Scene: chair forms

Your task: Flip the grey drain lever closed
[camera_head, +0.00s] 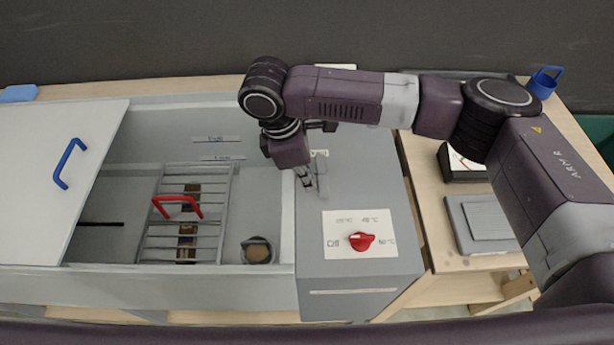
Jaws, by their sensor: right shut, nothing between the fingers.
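The grey drain lever (322,178) stands on the top of the grey control box, at the right end of the basin. My right gripper (308,183) points down right beside the lever, on its left side, and is shut with nothing held. I cannot tell whether the fingertips touch the lever. The gripper and wrist hide part of the lever's surroundings and label. My left gripper is not in view.
The control box (345,282) carries a red knob (361,241) on a white panel. The basin (262,205) holds a rack (150,228) with a red handle (178,206). A white lid (45,190) with a blue handle covers the basin's left part.

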